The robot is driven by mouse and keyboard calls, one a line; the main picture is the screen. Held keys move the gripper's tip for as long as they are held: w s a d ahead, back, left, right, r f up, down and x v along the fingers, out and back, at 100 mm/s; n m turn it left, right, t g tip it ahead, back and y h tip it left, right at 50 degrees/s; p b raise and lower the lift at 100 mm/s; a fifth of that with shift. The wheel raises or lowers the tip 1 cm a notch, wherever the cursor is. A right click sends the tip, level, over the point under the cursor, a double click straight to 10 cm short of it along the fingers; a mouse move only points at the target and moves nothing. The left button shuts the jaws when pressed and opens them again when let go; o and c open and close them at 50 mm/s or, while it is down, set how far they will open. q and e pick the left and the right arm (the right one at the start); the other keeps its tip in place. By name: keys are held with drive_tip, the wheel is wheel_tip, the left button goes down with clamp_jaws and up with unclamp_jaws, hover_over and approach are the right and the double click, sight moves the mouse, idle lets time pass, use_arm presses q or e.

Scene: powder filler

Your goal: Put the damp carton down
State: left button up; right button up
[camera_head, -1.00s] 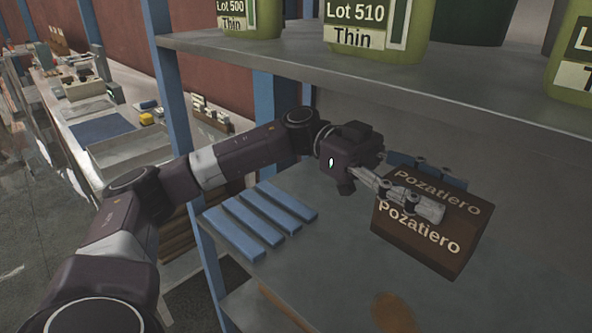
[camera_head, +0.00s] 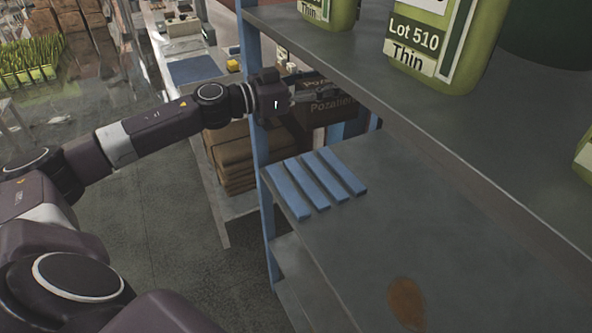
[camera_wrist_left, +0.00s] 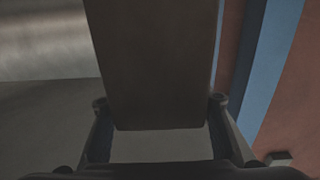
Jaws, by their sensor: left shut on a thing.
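The damp carton is a dark brown box marked "Pozatiero" (camera_head: 322,112). My left gripper (camera_head: 312,88) is shut on it near the rear left of the shelf unit in the head view. The upper shelf partly covers the carton's right end there. In the left wrist view the carton (camera_wrist_left: 155,65) fills the middle, between the two fingers of the gripper (camera_wrist_left: 158,108). The carton is beyond the row of blue slats (camera_head: 313,184), apart from them. Its underside is hidden, so its height cannot be told. My right gripper is not in view.
The grey lower shelf (camera_head: 390,215) is mostly bare, with a brown stain (camera_head: 407,303) near the front. Green "Thin" containers (camera_head: 432,45) stand on the upper shelf above. A blue post (camera_head: 253,110) is close by my left wrist. Stacked brown cartons (camera_head: 232,155) stand behind.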

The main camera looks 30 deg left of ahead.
use_arm(q)
drive_tip(key=shift+a+f+n+t+y+b, duration=0.2)
drive_tip(key=shift+a+f, duration=0.2)
drive_tip(key=shift+f, duration=0.2)
drive_tip(key=shift+a+f+n+t+y+b, duration=0.1)
drive_tip(key=shift+a+f+n+y+b, duration=0.1)
drive_tip(key=shift+a+f, duration=0.3)
wheel_tip(320, 180, down, 18)
drive_tip(key=b, duration=0.1)
drive_tip(key=shift+r, duration=0.2)
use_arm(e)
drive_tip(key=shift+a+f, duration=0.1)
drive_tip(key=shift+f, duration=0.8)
use_arm(q)
drive_tip(key=shift+d+f, duration=0.1)
drive_tip(key=shift+f, duration=0.05)
drive_tip(key=o, duration=1.6)
drive_tip(key=shift+c, duration=0.2)
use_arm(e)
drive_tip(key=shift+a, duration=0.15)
use_arm(q)
drive_tip(key=b+v, duration=0.2)
drive_tip(key=v, duration=0.9)
drive_tip(key=shift+s, duration=0.1)
drive_tip(key=shift+s+a, duration=0.2)
drive_tip(key=shift+s, duration=0.25)
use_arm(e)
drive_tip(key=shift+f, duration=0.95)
